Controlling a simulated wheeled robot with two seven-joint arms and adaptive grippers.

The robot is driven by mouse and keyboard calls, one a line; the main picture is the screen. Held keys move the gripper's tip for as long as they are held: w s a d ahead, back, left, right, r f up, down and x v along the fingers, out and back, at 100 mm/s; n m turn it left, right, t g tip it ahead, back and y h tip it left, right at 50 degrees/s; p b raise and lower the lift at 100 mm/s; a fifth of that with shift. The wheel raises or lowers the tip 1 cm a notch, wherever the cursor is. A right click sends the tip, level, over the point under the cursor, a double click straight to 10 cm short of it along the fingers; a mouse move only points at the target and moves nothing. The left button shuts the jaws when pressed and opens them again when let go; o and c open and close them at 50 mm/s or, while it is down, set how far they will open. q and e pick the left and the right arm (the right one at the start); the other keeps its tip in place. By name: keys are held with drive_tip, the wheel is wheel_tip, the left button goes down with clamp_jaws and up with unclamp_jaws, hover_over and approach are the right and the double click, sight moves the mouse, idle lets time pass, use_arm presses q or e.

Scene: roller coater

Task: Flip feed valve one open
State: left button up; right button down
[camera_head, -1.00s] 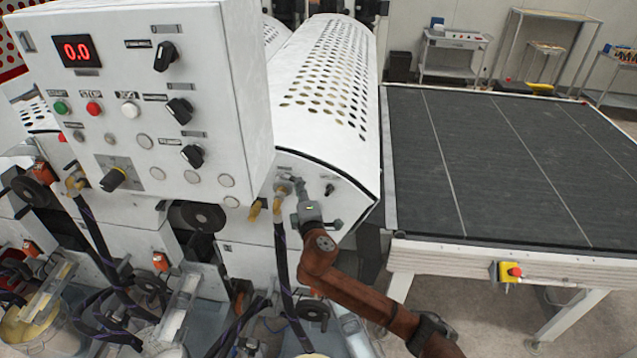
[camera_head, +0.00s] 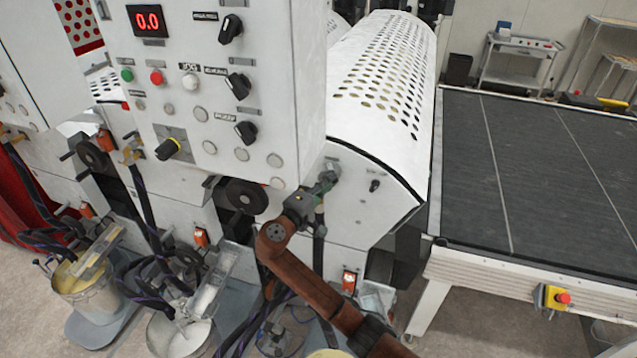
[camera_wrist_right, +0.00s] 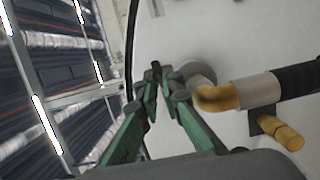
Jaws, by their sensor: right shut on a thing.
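My right gripper (camera_head: 328,180) is at the white end panel of the perforated roller housing and covers most of the feed valve in the head view. In the right wrist view, the green fingers of the right gripper (camera_wrist_right: 156,80) close together on a small dark handle. Right beside them is the feed valve's brass elbow (camera_wrist_right: 218,97), joined to a pale sleeve and a dark hose (camera_wrist_right: 297,82). In the head view the hose (camera_head: 318,235) hangs below the gripper. The handle's exact angle cannot be told. My left gripper is not in view.
A control cabinet (camera_head: 215,90) with a red 0.0 display and black knobs stands just left of my right gripper. A dark conveyor table (camera_head: 545,170) with an emergency stop (camera_head: 557,297) is to the right. Buckets (camera_head: 92,290) and hoses crowd the floor at left.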

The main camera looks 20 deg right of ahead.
drive_tip(key=shift+f, duration=0.1)
drive_tip(key=c, duration=2.1)
unclamp_jaws()
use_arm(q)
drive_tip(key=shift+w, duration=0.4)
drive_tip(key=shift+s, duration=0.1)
